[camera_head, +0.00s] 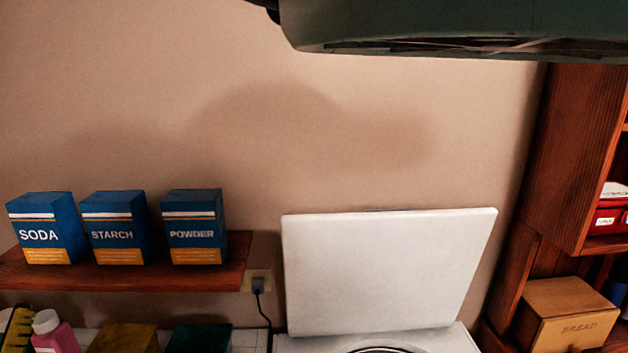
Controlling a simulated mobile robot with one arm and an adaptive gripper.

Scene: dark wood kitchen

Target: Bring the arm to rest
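My gripper is not in view, and I cannot make out my arm for sure. A large dark green shape (450,25) crosses the top right of the head view, close to the camera. I cannot tell what it is. A soft shadow falls on the beige wall.
A white appliance with its lid (385,270) raised stands at the bottom middle. A wooden shelf (238,262) on the left holds blue SODA, STARCH and POWDER boxes. A pink bottle (55,335) stands below. A wooden cabinet (575,150) and bread box (565,318) are on the right.

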